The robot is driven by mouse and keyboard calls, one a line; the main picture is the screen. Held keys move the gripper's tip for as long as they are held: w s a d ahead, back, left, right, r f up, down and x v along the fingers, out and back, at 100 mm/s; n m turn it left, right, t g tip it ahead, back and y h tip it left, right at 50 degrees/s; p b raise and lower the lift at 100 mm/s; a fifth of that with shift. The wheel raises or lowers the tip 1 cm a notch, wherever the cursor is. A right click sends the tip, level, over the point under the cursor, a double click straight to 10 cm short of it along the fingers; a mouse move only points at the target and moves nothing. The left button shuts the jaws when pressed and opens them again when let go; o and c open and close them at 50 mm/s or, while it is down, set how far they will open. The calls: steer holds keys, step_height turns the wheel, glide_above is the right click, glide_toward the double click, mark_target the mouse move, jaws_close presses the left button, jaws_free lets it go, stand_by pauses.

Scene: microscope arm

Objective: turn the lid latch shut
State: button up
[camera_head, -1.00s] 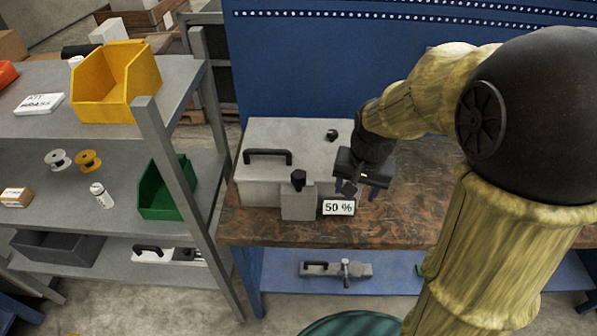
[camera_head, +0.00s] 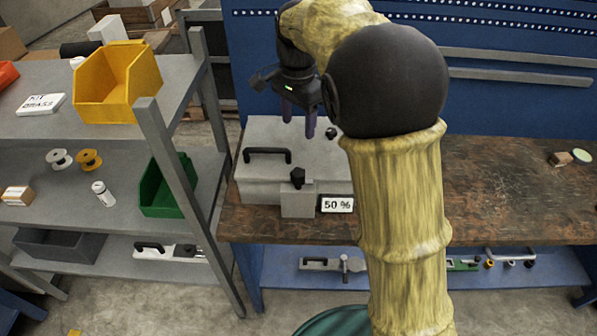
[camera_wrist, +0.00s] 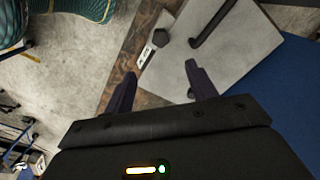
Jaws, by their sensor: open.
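A grey box (camera_head: 225,193) stands on the workbench, its lid (camera_head: 263,135) down. The lid carries a black bar handle (camera_head: 268,152), and a black knob (camera_head: 331,133) near its back right. A second black knob, apparently the latch (camera_head: 297,177), sits on a grey block at the box's front. My gripper (camera_head: 298,122) is open and empty, fingers pointing down above the back of the lid, apart from it. In the wrist view the open fingers (camera_wrist: 161,71) frame the lid's edge (camera_wrist: 172,78); the front knob (camera_wrist: 162,37) and handle (camera_wrist: 213,22) lie beyond them.
The wooden benchtop (camera_head: 480,190) is largely clear to the right. A grey shelf rack (camera_head: 165,150) with a yellow bin (camera_head: 115,85) and green bin (camera_head: 168,187) stands left. A blue panel rises behind.

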mark_target(298, 172)
step_height(298, 172, down, 18)
steer(key=shift+r+p, duration=0.25)
steer(key=shift+p, duration=0.35)
steer(key=shift+w, duration=0.1)
steer(key=c, duration=1)
